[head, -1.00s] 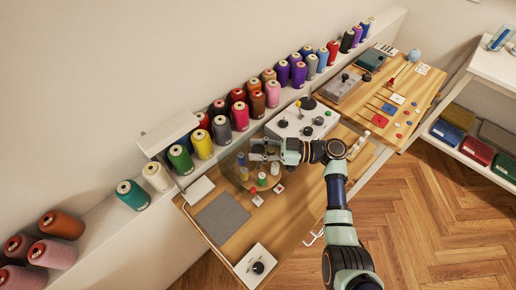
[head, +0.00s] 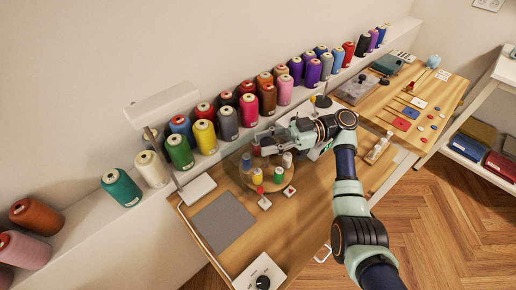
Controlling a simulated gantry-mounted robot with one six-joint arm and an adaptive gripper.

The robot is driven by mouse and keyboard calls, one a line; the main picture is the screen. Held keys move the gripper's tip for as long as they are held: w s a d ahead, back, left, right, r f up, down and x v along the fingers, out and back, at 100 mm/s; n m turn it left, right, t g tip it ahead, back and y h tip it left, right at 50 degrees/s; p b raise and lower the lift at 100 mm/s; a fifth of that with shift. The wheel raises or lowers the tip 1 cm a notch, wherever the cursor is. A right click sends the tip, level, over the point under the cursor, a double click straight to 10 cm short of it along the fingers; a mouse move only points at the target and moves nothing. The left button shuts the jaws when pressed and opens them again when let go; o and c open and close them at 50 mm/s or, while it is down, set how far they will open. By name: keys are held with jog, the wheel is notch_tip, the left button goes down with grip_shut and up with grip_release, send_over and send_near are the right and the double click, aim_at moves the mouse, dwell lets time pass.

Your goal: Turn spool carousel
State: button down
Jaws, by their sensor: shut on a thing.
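The spool carousel (head: 266,184) is a round, see-through disc on the wooden worktable. My gripper (head: 259,144) reaches in from the right, low over the carousel's back part. It is shut on a part of the carousel; its fingers hide that part, and I cannot tell which part it is. A small red-topped marker (head: 263,190) stands on the table at the carousel's front edge.
Large thread cones (head: 180,152) line the ledge behind. A grey mat (head: 222,222) and a white dial box (head: 261,274) lie in front and to the left. A control panel (head: 318,148) sits right of the carousel, partly behind my arm. Bare wood (head: 318,205) is clear at front right.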

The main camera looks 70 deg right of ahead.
jog(key=c, duration=0.6)
grip_release()
jog(key=shift+c, duration=0.2)
notch_tip(320, 180, up, 10)
jog(key=shift+r, duration=0.1)
jog(key=shift+c, duration=0.2)
